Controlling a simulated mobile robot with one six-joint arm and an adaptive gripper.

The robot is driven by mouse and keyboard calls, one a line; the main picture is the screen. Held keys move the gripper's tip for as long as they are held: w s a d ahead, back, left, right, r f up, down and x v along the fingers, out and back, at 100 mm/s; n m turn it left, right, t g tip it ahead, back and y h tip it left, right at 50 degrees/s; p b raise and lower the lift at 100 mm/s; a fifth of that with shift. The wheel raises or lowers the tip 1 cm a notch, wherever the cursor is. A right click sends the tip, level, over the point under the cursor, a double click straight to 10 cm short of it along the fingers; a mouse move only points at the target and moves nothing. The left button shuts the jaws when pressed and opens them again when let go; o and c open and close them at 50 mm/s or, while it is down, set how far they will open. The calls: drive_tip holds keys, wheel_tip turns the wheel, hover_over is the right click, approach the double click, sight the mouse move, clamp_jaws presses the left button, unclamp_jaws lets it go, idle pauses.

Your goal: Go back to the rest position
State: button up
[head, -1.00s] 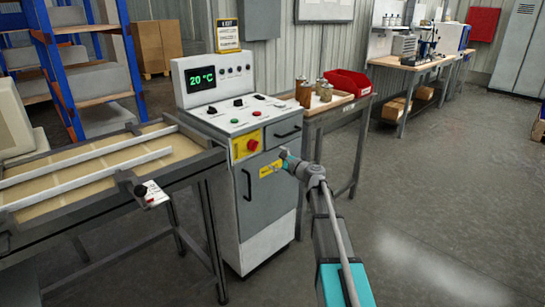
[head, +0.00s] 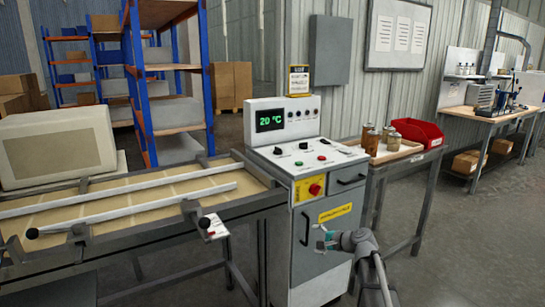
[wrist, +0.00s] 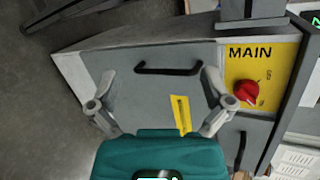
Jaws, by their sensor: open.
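My gripper (head: 322,238) is low in the head view, in front of the grey control cabinet (head: 305,262). In the wrist view my gripper (wrist: 158,78) shows its two fingers spread wide, with nothing between them. Beyond them is the cabinet's grey door (wrist: 130,95) with a black handle (wrist: 168,70) and a yellow label (wrist: 180,113). A yellow MAIN panel with a red rotary switch (wrist: 246,93) is to the right. The cabinet's display (head: 270,120) reads 20 °C. I cannot tell the exact gap between the fingers and the cabinet.
A conveyor-like bench with white rails (head: 130,208) stands left of the cabinet. A side table (head: 397,158) at right holds several cartridges (head: 370,140) and a red bin (head: 417,132). Open floor (head: 470,235) lies at the right. Shelves and a workbench (head: 490,112) are farther back.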

drive_tip(key=s+f+n+g+h, duration=0.3)
drive_tip(key=s+f+n, duration=0.1)
drive_tip(key=s, duration=0.5)
drive_tip(key=s+d+f+n+g+h, duration=0.1)
drive_tip(key=s+f+n+g+h, duration=0.25)
drive_tip(key=s, duration=0.55)
drive_tip(key=s+f+n+g+h, duration=0.3)
drive_tip(key=s+f+n, duration=0.15)
drive_tip(key=s, duration=0.35)
wheel_tip(320, 180, up, 26)
drive_tip(key=p, duration=2.5)
drive_tip(key=shift+s+d, duration=0.2)
drive_tip(key=shift+s, duration=0.2)
